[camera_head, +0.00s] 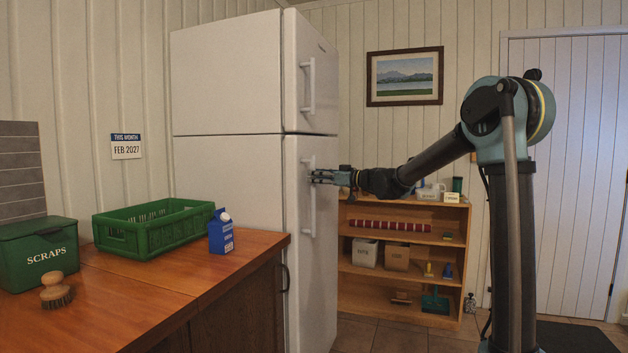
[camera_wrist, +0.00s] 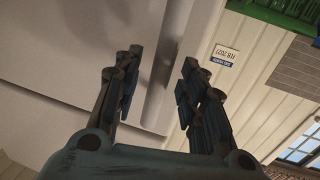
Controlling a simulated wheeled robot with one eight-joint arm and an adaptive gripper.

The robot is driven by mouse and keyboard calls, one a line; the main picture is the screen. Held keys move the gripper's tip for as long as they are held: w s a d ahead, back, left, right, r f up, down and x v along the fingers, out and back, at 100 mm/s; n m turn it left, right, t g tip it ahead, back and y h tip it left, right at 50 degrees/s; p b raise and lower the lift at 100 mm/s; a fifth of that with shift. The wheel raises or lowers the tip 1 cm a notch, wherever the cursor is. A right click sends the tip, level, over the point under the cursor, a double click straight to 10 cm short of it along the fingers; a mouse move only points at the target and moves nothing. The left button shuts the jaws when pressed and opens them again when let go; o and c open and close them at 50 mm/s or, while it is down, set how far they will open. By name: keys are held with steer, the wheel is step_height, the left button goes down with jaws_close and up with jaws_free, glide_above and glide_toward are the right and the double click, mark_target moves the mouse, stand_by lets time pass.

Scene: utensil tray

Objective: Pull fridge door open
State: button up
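The white fridge (camera_head: 228,90) stands left of centre, with an upper and a lower door. The lower door (camera_head: 318,280) appears shut, and its upright handle (camera_head: 308,222) is on the narrow front face. My gripper (camera_head: 316,177) reaches in from the right at the upper part of that handle and hides some of it. In the wrist view, which is upside down, my gripper (camera_wrist: 158,85) is open, its two fingers well apart. A pale bar, seemingly the handle (camera_wrist: 165,75), runs between them. I cannot tell whether either finger touches it.
A wooden counter (camera_head: 130,310) stands at left, with a green crate (camera_head: 150,243), blue carton (camera_head: 221,235), scraps bin (camera_head: 38,265) and brush (camera_head: 56,290). A low wooden shelf (camera_head: 400,311) stands behind my arm. Tiled floor shows before the shelf.

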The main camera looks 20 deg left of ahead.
steer(key=shift+x, duration=1.15)
jaws_close()
steer(key=shift+d, duration=0.1)
